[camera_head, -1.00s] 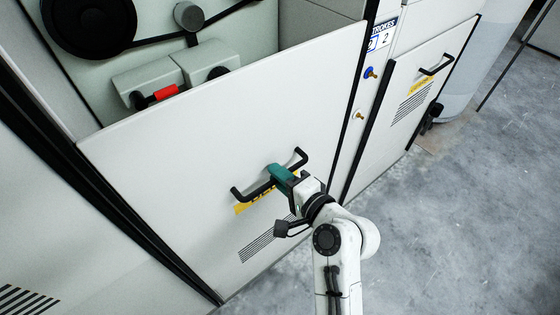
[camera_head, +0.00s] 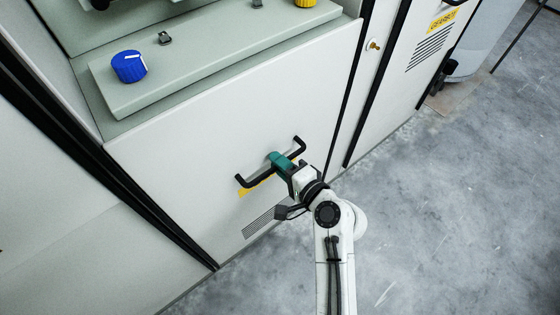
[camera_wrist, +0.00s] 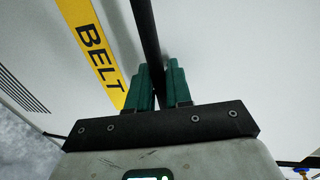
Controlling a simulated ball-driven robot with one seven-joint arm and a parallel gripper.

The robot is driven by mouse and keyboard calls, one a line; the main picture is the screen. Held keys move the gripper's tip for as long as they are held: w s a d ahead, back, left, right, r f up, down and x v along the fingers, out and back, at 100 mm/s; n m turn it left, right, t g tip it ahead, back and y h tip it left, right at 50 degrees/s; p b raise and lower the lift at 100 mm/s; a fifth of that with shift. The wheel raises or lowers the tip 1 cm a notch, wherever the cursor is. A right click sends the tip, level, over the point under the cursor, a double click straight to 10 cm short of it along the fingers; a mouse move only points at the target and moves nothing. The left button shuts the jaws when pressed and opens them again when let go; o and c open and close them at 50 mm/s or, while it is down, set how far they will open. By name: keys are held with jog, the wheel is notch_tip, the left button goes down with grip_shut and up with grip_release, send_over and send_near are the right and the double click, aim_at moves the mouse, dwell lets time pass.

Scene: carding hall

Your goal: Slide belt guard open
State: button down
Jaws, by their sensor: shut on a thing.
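The belt guard (camera_head: 200,150) is a pale grey panel on the machine front, with an open bay above its top edge. A black bar handle (camera_head: 245,183) crosses it at a slant, beside a yellow label. My gripper (camera_head: 279,160) is shut on the handle, with its green fingers around the bar. In the wrist view the two fingers (camera_wrist: 160,87) sit on either side of the black bar (camera_wrist: 147,35). The yellow label (camera_wrist: 92,42) there reads BELT. The fingertips hide part of the handle.
In the bay is a grey-green ledge (camera_head: 215,60) with a blue knob (camera_head: 129,66) and a yellow knob (camera_head: 304,2). A neighbouring panel (camera_head: 400,90) labelled GEARBOX stands to the right. Bare concrete floor (camera_head: 440,200) lies open at the right.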

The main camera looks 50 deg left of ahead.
jog(key=shift+f, duration=0.15)
jog(key=c, duration=1.2)
grip_release()
jog(key=shift+d, duration=0.1)
jog(key=p+v, duration=0.2)
jog(key=v, duration=0.8)
jog(key=shift+s+d, duration=0.1)
jog(key=shift+d, duration=0.25)
